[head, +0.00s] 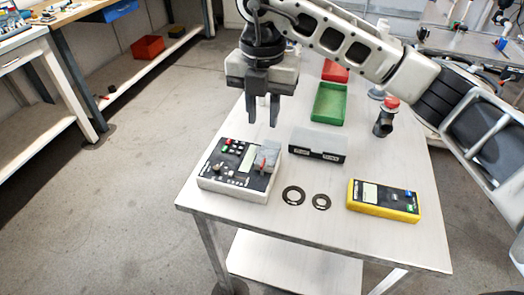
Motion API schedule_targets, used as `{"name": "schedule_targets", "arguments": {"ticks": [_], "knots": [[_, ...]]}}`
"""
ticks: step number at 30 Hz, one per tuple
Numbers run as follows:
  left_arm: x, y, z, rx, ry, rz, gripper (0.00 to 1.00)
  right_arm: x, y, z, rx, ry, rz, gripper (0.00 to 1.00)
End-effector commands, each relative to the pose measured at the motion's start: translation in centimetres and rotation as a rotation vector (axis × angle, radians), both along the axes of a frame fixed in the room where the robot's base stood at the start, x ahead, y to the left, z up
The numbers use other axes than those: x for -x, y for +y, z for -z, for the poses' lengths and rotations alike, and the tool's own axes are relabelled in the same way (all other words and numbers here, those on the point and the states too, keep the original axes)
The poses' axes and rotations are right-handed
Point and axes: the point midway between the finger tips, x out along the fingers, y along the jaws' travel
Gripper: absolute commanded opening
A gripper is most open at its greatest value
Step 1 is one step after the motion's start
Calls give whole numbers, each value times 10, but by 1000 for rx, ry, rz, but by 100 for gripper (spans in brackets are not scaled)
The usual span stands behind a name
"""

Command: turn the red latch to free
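The uv reactor (207,183) is a low pale box with a dark control panel, at the front left of the table. A small red latch (263,164) shows on the grey block (270,152) at the panel's right side. Which way the latch is turned is too small to tell. My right gripper (263,123) points down above and behind the reactor, apart from it. Its two fingers are apart with nothing between them. My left gripper is not in view.
A dark grey box (317,146), two black rings (293,187) and a yellow meter (383,201) lie to the reactor's right. A green tray (328,103) and a dark red-topped bottle (384,123) stand farther back. The table's front edge is clear.

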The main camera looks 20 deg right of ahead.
Motion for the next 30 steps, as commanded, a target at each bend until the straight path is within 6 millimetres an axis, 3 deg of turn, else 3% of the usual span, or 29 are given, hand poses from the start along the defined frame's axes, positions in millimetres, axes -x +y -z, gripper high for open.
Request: {"name": "schedule_targets", "arguments": {"ticks": [9,15,21,30], "knots": [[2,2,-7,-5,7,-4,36,1,0,69,1,4,-1,26],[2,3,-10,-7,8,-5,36,1,0,101,0,2,-1,26],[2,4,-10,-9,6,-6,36,1,0,116,0,0,-2,26],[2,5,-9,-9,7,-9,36,0,0,117,-1,-1,-2,24]]}}
